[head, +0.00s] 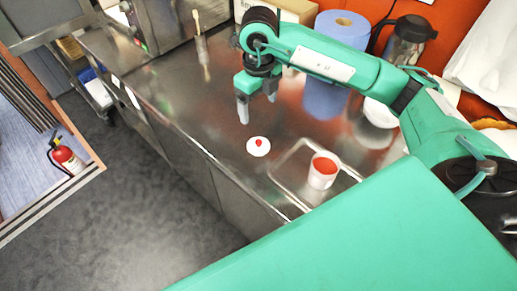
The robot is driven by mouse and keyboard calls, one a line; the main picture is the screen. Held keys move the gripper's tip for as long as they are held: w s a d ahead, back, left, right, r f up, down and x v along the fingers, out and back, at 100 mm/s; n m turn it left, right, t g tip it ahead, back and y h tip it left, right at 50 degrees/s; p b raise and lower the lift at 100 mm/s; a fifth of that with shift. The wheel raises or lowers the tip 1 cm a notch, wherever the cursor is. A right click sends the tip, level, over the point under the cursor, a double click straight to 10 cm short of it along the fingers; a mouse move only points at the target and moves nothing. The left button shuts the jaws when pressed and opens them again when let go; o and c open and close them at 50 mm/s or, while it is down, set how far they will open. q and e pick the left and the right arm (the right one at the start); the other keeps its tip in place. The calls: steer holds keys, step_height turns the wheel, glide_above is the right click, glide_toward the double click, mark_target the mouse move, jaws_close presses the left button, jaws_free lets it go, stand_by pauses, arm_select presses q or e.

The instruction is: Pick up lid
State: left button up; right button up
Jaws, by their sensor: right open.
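The lid (252,149) is a small white disc with a red knob, lying on the steel counter (190,95). My right gripper (257,108) points down above the counter, a little beyond the lid in the picture. Its grey fingers are apart with nothing between them, and it does not touch the lid. A white cup (322,172) with a red inside or contents stands to the right of the lid. My left gripper does not show.
A blue paper roll (341,28) and a dark-topped jug (408,38) stand at the back. A white bowl (381,113) sits at the right. A sunken rectangular outline (283,173) surrounds the cup. The counter left of the lid is clear up to its front edge.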

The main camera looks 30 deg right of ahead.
steer(key=p, duration=0.2)
glide_above(259, 141)
step_height(259, 141, down, 9)
steer(key=shift+w, duration=0.1)
step_height(259, 141, down, 4)
steer(key=shift+p, duration=0.75)
steer(key=shift+f, duration=0.7)
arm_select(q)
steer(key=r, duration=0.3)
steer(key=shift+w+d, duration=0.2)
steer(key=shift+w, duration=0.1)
arm_select(e)
steer(key=c, duration=1)
